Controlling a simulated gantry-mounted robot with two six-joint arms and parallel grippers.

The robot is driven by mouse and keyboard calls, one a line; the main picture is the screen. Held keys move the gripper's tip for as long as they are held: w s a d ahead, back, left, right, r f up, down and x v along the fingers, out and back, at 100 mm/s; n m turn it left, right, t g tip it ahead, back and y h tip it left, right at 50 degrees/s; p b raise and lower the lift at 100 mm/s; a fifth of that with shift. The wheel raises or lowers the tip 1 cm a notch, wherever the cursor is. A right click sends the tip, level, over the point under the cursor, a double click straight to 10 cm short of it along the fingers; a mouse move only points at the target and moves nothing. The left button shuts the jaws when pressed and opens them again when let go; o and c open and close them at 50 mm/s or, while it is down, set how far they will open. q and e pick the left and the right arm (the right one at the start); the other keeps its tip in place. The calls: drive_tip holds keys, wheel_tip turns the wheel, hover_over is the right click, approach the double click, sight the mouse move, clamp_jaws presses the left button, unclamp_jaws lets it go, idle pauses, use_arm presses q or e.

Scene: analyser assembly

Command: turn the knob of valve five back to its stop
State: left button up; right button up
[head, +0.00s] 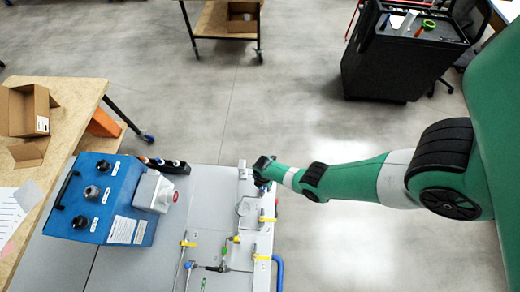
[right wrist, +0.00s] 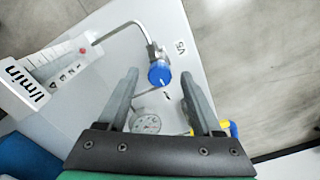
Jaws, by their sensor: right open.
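The knob of valve five is a blue round knob (right wrist: 158,72) with a short white mark, on a metal fitting with a bent tube. A "V5" label (right wrist: 181,46) is on the grey panel beside it. My right gripper (right wrist: 159,79) is open, its two fingers on either side of the knob in the picture. I see gaps between knob and fingers. In the head view my right gripper (head: 263,170) is over the far right edge of the panel (head: 212,200) and hides the knob. My left gripper is not in view.
A flow meter marked "l/min" (right wrist: 35,82) stands left of the valve. A round gauge (right wrist: 145,123) lies between the fingers, nearer the palm. Yellow-handled valves (head: 262,257) line the panel's right side. A blue control box (head: 95,197) stands on the left. Floor beyond the right edge is clear.

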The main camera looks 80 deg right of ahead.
drive_tip(key=shift+f, duration=0.35)
clamp_jaws()
idle(0.4)
drive_tip(key=m, duration=0.4)
drive_tip(key=shift+m, duration=0.3)
drive_tip(key=m, duration=0.4)
drive_tip(key=shift+m, duration=0.3)
drive_tip(key=m, duration=0.9)
drive_tip(key=shift+m, duration=0.4)
